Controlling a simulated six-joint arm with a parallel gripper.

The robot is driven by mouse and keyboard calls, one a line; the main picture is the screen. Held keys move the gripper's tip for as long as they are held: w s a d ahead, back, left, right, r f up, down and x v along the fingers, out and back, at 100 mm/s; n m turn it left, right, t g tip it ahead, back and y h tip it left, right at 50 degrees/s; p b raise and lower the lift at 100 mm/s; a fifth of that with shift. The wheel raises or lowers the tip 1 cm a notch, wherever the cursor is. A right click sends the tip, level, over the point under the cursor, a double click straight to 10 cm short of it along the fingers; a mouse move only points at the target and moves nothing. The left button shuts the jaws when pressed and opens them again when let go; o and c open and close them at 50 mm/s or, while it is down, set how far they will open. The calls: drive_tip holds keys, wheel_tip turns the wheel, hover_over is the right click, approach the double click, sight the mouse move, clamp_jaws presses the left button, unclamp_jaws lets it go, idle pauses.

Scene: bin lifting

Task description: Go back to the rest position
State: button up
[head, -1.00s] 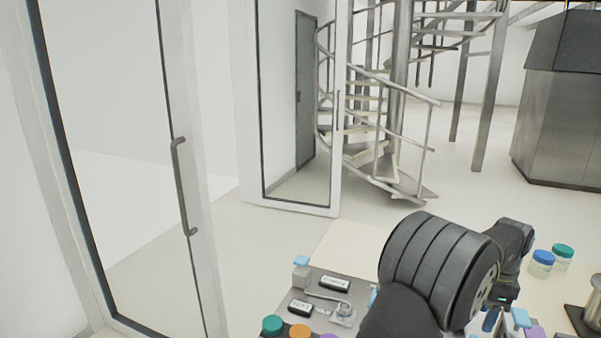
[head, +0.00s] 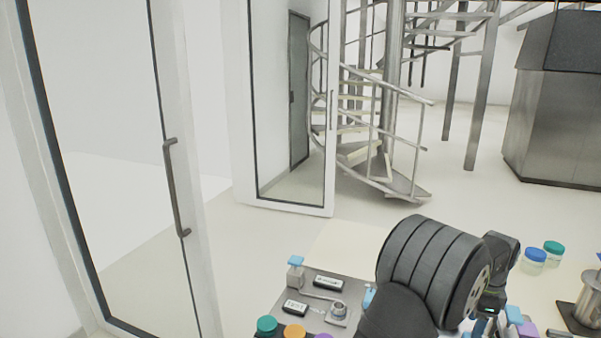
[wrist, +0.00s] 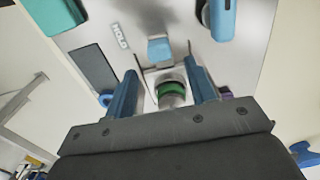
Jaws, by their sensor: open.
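My gripper (wrist: 162,88) shows in the wrist view, with its two blue fingers spread apart. It is open, and nothing is visibly clamped in it. In the picture, a small round metal part with a green band (wrist: 172,94) lies between the fingers, in a pale holder below a blue block (wrist: 160,50). I cannot tell how far it is from the fingertips. In the head view my dark arm covers most of the gripper, and only bits of blue show at the bottom edge.
A grey tray (head: 318,316) with small parts lies left of my arm, beside colored-lid jars, including a teal one (head: 267,324). Blue-lidded (head: 535,256) and green-lidded (head: 554,248) jars and a metal stand (head: 588,300) are at the right. A glass door stands left.

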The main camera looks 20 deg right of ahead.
wheel_tip(320, 180, down, 6)
drive_tip(key=shift+r, duration=0.2)
drive_tip(key=w+a, duration=0.3)
drive_tip(key=shift+w+a+r, duration=0.15)
drive_tip(key=shift+w+r, duration=0.05)
wheel_tip(320, 180, up, 17)
drive_tip(key=n, duration=1.3)
drive_tip(key=shift+n, duration=0.3)
drive_tip(key=shift+s, duration=0.1)
drive_tip(key=shift+o, duration=0.4)
